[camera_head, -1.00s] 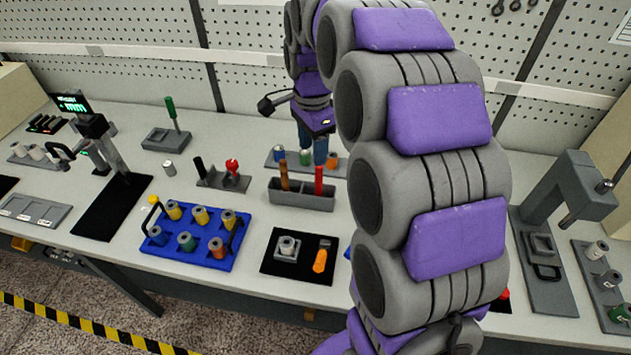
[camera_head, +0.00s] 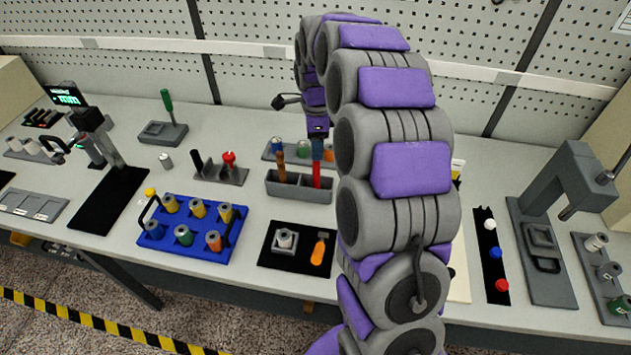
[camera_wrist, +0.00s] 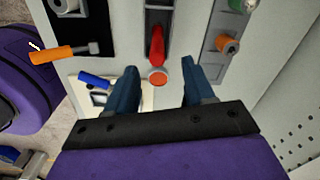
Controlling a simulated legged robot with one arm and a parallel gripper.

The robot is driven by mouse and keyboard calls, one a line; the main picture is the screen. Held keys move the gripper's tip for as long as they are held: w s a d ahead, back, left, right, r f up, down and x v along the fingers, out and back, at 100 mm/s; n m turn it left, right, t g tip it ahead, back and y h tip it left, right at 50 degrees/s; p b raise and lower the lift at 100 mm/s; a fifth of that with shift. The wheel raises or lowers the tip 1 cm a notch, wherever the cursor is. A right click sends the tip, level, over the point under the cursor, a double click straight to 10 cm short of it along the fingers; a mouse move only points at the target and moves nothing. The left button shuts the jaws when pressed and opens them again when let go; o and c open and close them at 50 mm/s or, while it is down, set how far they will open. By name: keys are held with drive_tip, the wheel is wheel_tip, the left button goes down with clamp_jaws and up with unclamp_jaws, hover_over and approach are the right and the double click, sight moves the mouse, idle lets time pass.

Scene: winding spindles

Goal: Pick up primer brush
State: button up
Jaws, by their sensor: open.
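A grey two-slot holder (camera_head: 298,190) stands mid-bench with a brown upright handle (camera_head: 280,165) on the left and a red upright handle (camera_head: 316,175) on the right. No label shows which is the primer brush. My gripper (camera_head: 317,157) is just above the red handle in the head view, its blue fingers pointing down. In the wrist view my gripper (camera_wrist: 162,82) is open and empty. The red handle (camera_wrist: 157,45) lies ahead of the gap, with a round reddish end (camera_wrist: 157,78) between the fingertips. Neither finger visibly touches it. The brush heads are hidden.
A row of spools on a rack (camera_head: 275,150) stands close behind the holder. A black mat (camera_head: 272,258) in front holds a spool and an orange-handled tool (camera_head: 320,248). A blue spool tray (camera_head: 185,247) is at left. My arm hides some bench to the right.

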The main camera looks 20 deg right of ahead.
sight(317, 163)
drive_tip(key=shift+d+f, duration=0.25)
drive_tip(key=shift+f, duration=0.95)
drive_tip(key=f, duration=0.1)
drive_tip(key=f+b, duration=0.1)
drive_tip(key=f, duration=0.1)
drive_tip(key=f+b, duration=0.1)
drive_tip(key=f, duration=0.1)
drive_tip(key=shift+s+a, duration=0.1)
drive_tip(key=shift+a, duration=0.25)
drive_tip(key=shift+d, duration=0.15)
drive_tip(key=shift+c, duration=0.6)
clamp_jaws()
